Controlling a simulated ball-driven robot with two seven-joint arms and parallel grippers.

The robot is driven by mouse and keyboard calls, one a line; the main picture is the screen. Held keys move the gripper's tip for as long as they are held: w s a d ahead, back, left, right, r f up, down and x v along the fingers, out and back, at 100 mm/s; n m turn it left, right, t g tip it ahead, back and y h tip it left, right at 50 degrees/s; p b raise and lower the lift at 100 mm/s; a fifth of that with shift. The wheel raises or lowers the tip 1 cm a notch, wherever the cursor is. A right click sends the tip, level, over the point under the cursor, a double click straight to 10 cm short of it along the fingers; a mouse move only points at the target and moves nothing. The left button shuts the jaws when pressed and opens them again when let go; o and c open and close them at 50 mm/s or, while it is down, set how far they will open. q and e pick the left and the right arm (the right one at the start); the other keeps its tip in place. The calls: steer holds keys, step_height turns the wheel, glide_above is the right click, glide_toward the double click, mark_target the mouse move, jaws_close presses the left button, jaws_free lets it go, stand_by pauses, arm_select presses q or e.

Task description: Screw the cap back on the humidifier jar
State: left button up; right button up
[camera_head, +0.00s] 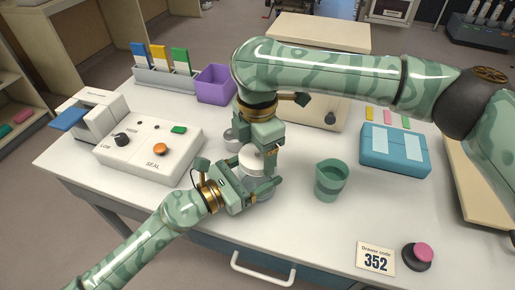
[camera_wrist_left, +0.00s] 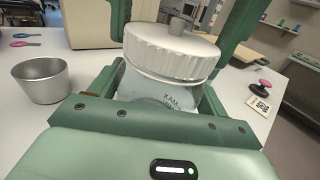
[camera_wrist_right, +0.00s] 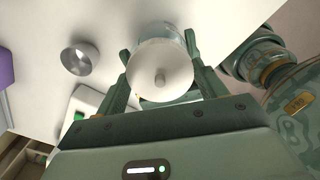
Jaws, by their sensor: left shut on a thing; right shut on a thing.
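The humidifier jar is clear with dark print, and it shows in the left wrist view (camera_wrist_left: 165,98). My left gripper (camera_head: 262,190) is shut around its body. The white ribbed cap (camera_head: 251,158) with a small knob on top sits at the jar's mouth; it also shows in the left wrist view (camera_wrist_left: 172,52). My right gripper (camera_head: 264,152) comes down from above and is shut on the cap. In the right wrist view the cap (camera_wrist_right: 160,70) lies between its fingers, with part of the jar (camera_wrist_right: 184,40) behind. Whether the threads engage is hidden.
A metal cup (camera_wrist_left: 42,80) stands close beside the jar. A green cup (camera_head: 331,181) stands to the right. A white sealer box (camera_head: 150,145), purple bin (camera_head: 215,85), blue case (camera_head: 395,150), code card (camera_head: 376,258) and pink-topped stamp (camera_head: 418,256) surround the work area. The front middle of the table is clear.

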steer(key=m, duration=0.3)
steer(key=o, duration=1.2)
step_height(320, 180, up, 12)
arm_select(q)
steer(key=o, duration=1.9)
